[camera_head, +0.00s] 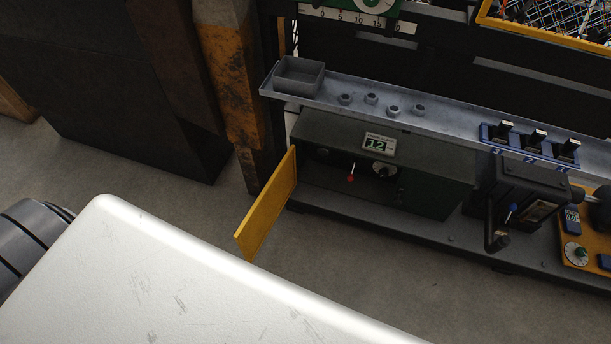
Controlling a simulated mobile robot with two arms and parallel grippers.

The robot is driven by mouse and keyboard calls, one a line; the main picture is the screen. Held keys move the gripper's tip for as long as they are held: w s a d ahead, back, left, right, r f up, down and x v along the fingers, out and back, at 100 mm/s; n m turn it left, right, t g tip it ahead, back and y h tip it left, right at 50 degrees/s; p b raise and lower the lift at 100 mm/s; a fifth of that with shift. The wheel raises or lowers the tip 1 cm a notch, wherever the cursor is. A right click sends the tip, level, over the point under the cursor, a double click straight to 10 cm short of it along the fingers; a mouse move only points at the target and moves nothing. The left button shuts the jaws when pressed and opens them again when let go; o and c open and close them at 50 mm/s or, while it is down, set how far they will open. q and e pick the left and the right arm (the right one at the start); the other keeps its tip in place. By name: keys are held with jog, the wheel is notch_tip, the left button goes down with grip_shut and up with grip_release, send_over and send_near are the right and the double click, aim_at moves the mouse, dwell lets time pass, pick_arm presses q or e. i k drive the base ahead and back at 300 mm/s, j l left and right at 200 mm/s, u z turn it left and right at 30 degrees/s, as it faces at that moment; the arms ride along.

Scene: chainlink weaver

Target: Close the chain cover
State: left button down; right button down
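A yellow hinged panel (267,207), which looks like the chain cover, stands swung open at the left end of a dark green housing (435,190). It sticks out toward me at an angle from the housing front. Inside the open front are a red-tipped lever (351,177) and a round dial (383,170). Neither of my grippers is in view.
A worn yellow post (232,85) stands behind the panel. A yellow control panel (577,254) is at the right. Bare floor (360,265) lies in front of the housing.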

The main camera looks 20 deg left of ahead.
aim_at(253, 230)
jog(key=j+z, duration=0.2)
jog(key=j, duration=0.3)
jog(key=k+j+z, duration=0.2)
jog(key=j, duration=0.3)
jog(key=j+z, duration=0.2)
jog(key=j, duration=0.3)
jog(key=k+j+z, duration=0.2)
jog(key=j, duration=0.25)
jog(key=k+j, duration=0.1)
jog(key=j, duration=0.3)
jog(key=k+j, duration=0.1)
jog(key=j, duration=0.75)
jog(key=k+z, duration=0.05)
